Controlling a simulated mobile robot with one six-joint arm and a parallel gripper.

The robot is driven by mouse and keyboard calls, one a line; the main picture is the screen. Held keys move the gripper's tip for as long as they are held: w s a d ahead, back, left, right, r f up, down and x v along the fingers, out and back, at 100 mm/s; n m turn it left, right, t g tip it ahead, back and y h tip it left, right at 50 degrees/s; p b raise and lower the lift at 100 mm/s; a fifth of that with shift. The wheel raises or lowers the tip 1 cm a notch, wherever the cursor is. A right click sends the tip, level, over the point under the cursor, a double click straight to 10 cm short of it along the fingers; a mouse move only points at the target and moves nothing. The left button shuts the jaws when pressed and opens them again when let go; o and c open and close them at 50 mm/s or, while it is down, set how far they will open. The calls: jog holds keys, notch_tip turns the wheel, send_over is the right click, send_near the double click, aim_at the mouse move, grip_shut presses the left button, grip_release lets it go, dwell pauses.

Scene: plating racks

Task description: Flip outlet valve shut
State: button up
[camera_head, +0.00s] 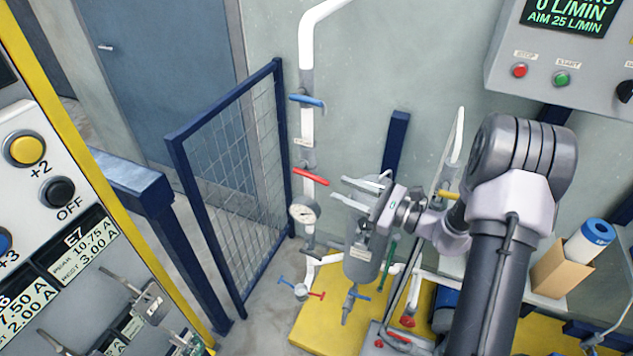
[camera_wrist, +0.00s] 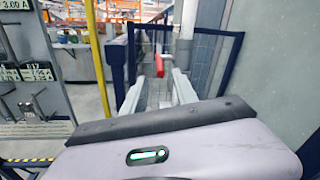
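A vertical white pipe (camera_head: 307,133) on the wall carries a blue lever (camera_head: 307,100) above and a red lever (camera_head: 310,176) below. The labels are too small to read, so I cannot tell which is the outlet valve. The red lever lies slanted across the pipe, its right end lower. My gripper (camera_head: 338,188) is open and empty, a little right of the red lever, with its fingers pointing left towards the pipe. In the wrist view the red lever (camera_wrist: 159,64) hangs beyond and between the two open fingers (camera_wrist: 158,84), apart from them.
A round gauge (camera_head: 303,210) sits below the red lever. A grey filter housing (camera_head: 362,255) hangs under my gripper. Small red and blue levers (camera_head: 301,291) are lower down. A blue mesh fence (camera_head: 232,180) stands left of the pipe, and a control box (camera_head: 560,70) is at upper right.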

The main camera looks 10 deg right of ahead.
aim_at(312, 176)
jog(key=b+x, duration=0.1)
jog(key=x, duration=0.7)
jog(key=shift+c, duration=0.4)
grip_shut()
dwell(0.5)
dwell(0.3)
